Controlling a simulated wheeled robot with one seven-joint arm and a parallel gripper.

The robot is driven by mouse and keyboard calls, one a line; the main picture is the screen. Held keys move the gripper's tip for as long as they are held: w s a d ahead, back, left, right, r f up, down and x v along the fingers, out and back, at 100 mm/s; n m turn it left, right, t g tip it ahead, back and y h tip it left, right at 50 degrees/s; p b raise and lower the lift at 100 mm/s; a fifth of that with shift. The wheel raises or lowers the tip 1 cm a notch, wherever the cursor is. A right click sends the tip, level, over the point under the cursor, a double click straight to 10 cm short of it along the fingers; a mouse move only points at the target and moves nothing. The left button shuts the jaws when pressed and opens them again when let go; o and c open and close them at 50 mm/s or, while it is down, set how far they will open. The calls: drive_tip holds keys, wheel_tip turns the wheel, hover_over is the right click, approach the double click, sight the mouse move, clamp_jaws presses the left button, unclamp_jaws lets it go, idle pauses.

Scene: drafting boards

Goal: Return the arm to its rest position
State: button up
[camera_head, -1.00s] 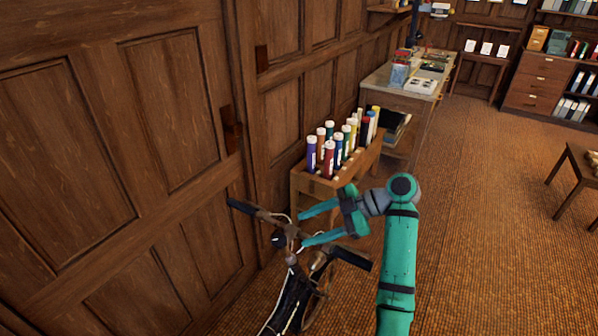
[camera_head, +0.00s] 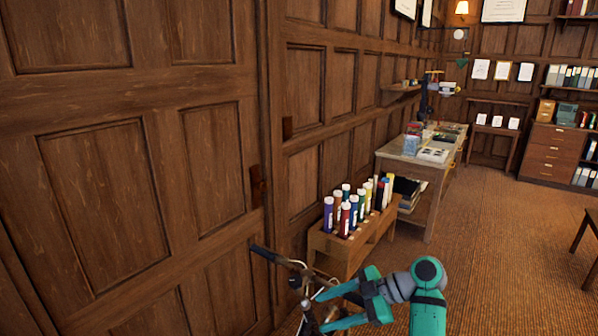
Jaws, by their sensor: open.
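My gripper (camera_head: 322,311) is teal, with its two fingers spread apart and pointing left. Nothing shows between the fingers. My teal arm (camera_head: 427,312) comes up from the bottom edge, bends at a round joint and runs left to the gripper. The fingers are in front of, or beside, the handlebar of a bicycle (camera_head: 277,257); I cannot tell whether they touch it. The lower part of the arm and most of the bicycle are cut off by the bottom edge.
A wooden rack (camera_head: 345,250) with several coloured tubes stands behind the gripper. A desk (camera_head: 388,163) with books and papers is farther back. Open carpet (camera_head: 500,250) lies to the right, with a small table (camera_head: 585,225) at the right edge.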

drive_tip(key=a+f+m+t+h, duration=0.1)
drive_tip(key=a+f+m+t, duration=0.2)
drive_tip(key=a+f+m, duration=0.5)
drive_tip(key=a+f+m+t, duration=0.2)
drive_tip(key=a+f+t, duration=0.15)
drive_tip(key=f, duration=0.95)
drive_tip(key=s+a+f+m+t+h, duration=0.3)
drive_tip(key=s+f+m+h, duration=0.3)
drive_tip(key=s+f, duration=0.65)
drive_tip(key=s+d+r+m+t+h, duration=0.1)
drive_tip(key=s+d+m+h, duration=0.1)
drive_tip(key=s, duration=0.7)
drive_tip(key=s+d+r+m+t+h, duration=0.1)
drive_tip(key=s+d+m+h, duration=0.15)
drive_tip(key=s, duration=0.75)
drive_tip(key=s+d+r+t, duration=0.2)
drive_tip(key=s+r, duration=1.1)
drive_tip(key=r, duration=0.3)
drive_tip(key=shift+s+t, duration=0.3)
drive_tip(key=shift+t, duration=0.05)
